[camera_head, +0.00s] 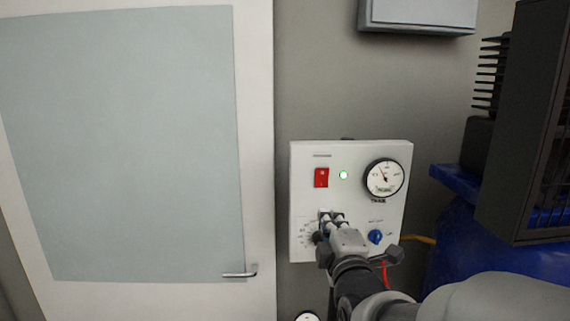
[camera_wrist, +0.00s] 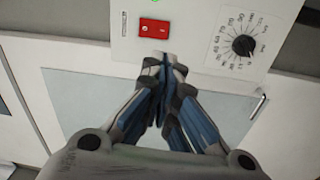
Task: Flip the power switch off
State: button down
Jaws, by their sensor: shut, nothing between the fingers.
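The red power switch (camera_head: 321,177) is a rocker near the upper left of a white control panel (camera_head: 300,160). A green light (camera_head: 343,175) right beside it is lit. My gripper (camera_head: 330,214) is shut and empty, in front of the panel and below the switch in the head view. In the wrist view the closed fingertips (camera_wrist: 165,58) point at the panel close to the red switch (camera_wrist: 153,29), with a small gap between them in the picture. Whether they touch the panel cannot be told.
A pressure gauge (camera_head: 385,177) and a blue knob (camera_head: 376,236) are on the panel's right side. A black dial knob (camera_wrist: 243,45) shows in the wrist view; my gripper partly covers its scale in the head view. A door with a handle (camera_head: 240,273) is left, a blue tank (camera_head: 445,230) right.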

aim_at(318, 172)
jog(key=shift+w+r+n+t, duration=0.3)
jog(key=shift+r+n+t, duration=0.2)
jog(key=shift+r, duration=0.35)
jog(key=w, duration=0.4)
jog(key=w+r+p, duration=0.1)
jog(key=w, duration=0.8)
jog(key=shift+w+r, duration=0.3)
jog(key=shift+r, duration=0.05)
jog(key=shift+w, duration=0.15)
jog(key=shift+w+r+b, duration=0.1)
jog(key=shift+w+b, duration=0.25)
jog(key=shift+b, duration=0.05)
jog(key=shift+r, duration=0.1)
